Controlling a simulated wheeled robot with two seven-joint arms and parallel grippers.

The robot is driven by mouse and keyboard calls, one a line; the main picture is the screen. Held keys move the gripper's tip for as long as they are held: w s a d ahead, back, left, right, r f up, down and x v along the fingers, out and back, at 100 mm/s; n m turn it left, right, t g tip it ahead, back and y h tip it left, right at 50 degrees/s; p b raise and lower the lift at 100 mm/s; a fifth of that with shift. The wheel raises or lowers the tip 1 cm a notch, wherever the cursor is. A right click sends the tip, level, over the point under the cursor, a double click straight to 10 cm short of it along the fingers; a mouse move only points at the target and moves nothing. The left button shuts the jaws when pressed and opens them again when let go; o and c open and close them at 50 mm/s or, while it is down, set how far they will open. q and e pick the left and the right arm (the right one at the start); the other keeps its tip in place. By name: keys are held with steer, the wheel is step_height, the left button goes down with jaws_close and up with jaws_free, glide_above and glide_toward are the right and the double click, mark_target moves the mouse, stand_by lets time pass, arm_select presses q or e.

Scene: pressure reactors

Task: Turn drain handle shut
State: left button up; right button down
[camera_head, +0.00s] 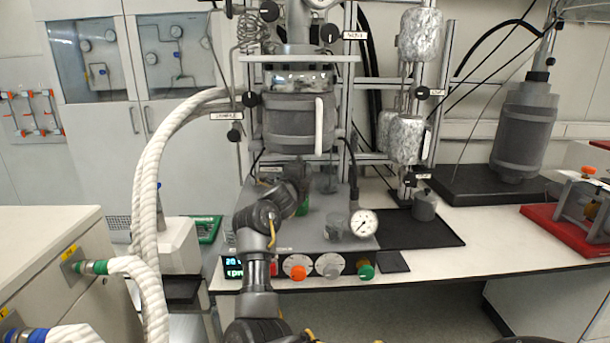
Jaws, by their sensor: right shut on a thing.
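The reactor vessel (297,122), a dark jacketed cylinder, hangs in a metal frame above the grey base unit. My right arm rises from the bottom of the view, and its gripper (297,177) is just below the vessel at the drain. The gripper is shut on the drain handle. The handle is mostly hidden by the dark gripper and wrist, so its angle cannot be told. My left gripper is not in view.
A pressure gauge (363,223) stands right of my wrist. Coloured knobs (297,267) line the front panel. Thick white hoses (152,190) run on the left. A black tray (413,230) with a grey weight (425,205) lies right. The white bench (490,240) is clear at front right.

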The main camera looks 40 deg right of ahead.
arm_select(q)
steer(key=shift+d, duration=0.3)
arm_select(e)
steer(key=c, duration=1.5)
jaws_free()
steer(key=shift+o, duration=0.2)
